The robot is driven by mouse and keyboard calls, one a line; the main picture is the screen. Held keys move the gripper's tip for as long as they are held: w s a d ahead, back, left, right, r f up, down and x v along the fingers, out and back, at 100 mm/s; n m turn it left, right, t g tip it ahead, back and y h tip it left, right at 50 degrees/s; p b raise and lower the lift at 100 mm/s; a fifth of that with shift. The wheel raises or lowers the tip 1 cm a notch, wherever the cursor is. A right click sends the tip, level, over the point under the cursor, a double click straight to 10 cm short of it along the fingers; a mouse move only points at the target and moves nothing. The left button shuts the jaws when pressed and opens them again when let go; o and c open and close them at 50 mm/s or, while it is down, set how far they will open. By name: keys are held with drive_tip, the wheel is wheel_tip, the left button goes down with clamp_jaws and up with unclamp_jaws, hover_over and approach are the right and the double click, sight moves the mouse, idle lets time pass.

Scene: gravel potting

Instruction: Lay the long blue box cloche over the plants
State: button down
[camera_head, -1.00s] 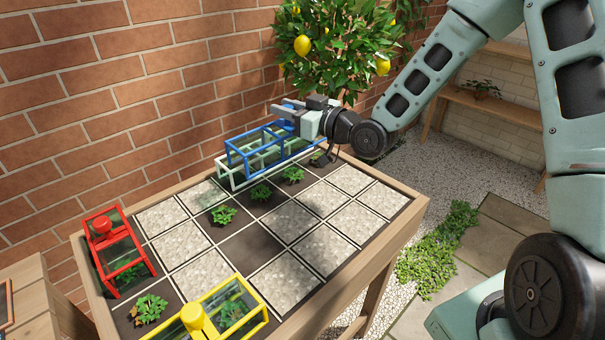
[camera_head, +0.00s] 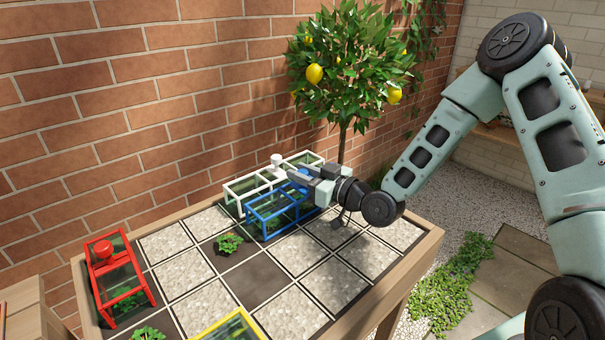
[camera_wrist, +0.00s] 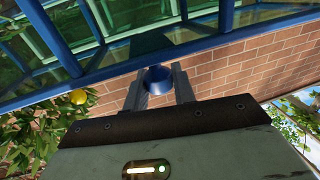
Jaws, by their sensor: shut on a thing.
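The long blue box cloche (camera_head: 268,220) is a blue frame with clear panes, in the right back part of the planting table. My gripper (camera_head: 300,178) is shut on its blue knob at the top. In the wrist view the blue knob (camera_wrist: 158,80) sits between my two fingers (camera_wrist: 160,88), and the blue frame fills the top. Green plants show through or behind the blue cloche. I cannot tell whether its lower edge touches the bed. One leafy plant (camera_head: 229,243) stands uncovered left of it.
A white cloche (camera_head: 240,190) stands close behind the blue one, along the brick wall. A red cloche (camera_head: 122,292) is at the left edge and a yellow one (camera_head: 232,327) at the front. Pale gravel squares (camera_head: 205,304) lie between. A lemon tree (camera_head: 345,60) rises behind.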

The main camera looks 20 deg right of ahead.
drive_tip(key=c, duration=1.6)
unclamp_jaws()
drive_tip(key=shift+f, duration=0.2)
drive_tip(key=o, duration=0.5)
drive_tip(key=shift+c, duration=0.2)
drive_tip(key=shift+r, duration=0.1)
